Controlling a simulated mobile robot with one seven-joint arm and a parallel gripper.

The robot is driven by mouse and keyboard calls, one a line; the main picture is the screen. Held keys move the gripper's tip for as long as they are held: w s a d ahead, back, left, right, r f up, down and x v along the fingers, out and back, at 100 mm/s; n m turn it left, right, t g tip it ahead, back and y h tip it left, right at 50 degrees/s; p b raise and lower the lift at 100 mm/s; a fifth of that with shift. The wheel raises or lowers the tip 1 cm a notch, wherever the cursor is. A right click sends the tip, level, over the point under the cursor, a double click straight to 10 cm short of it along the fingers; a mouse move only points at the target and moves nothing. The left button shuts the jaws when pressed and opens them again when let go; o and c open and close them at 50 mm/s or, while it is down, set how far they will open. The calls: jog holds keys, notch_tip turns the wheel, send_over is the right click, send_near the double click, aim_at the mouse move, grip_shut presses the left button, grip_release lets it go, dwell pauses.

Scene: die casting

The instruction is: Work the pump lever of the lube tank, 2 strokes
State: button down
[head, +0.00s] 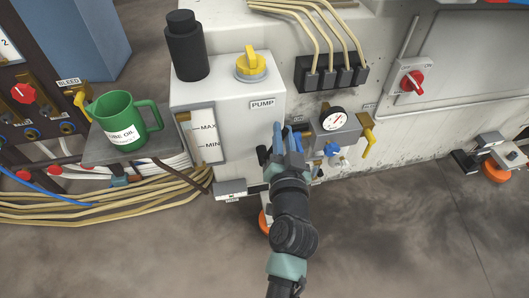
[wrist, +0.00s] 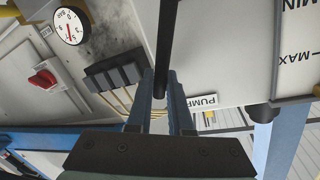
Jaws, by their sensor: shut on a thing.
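The lube tank (head: 235,92) is a white box with a yellow filler cap (head: 251,65), a black cylinder (head: 186,45) on top, and a MAX/MIN sight window (head: 203,137). A PUMP label (head: 262,104) is on its front, and it shows upside down in the wrist view (wrist: 203,101). In the wrist view the pump lever, a black rod (wrist: 166,40), runs down from the top edge to between my fingers. My gripper (head: 281,135), with blue fingers, is shut on this lever just below the PUMP label. My fingers hide part of the lever in the head view.
A pressure gauge (head: 333,119) with blue and yellow valve handles is close right of my gripper. A green oil jug (head: 125,122) stands on a grey shelf (head: 95,152) at left. Pale hoses cross the floor at lower left. The front floor (head: 400,245) is clear.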

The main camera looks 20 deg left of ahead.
jog(key=shift+s+f, duration=0.1)
jog(key=shift+f, duration=0.1)
jog(key=shift+s+a+n+b, duration=0.3)
jog(key=shift+a+n+b, duration=0.2)
jog(key=shift+n, duration=0.1)
jog(key=shift+s+a+n+b, duration=0.3)
jog(key=shift+a+n+b, duration=0.2)
jog(key=shift+n, duration=0.1)
jog(key=shift+s+a+r+n+t, duration=0.3)
jog(key=shift+a+r+n+t, duration=0.1)
jog(key=shift+n, duration=0.4)
jog(key=d+m, duration=0.1)
jog(key=w+d+m, duration=0.1)
jog(key=m, duration=0.1)
jog(key=w+d+f+m+g, duration=0.1)
jog(key=shift+w+d+m+p, duration=0.1)
jog(key=shift+d+m+p, duration=0.05)
jog(key=shift+m+p, duration=0.2)
jog(key=shift+f, duration=0.1)
jog(key=shift+d, duration=0.1)
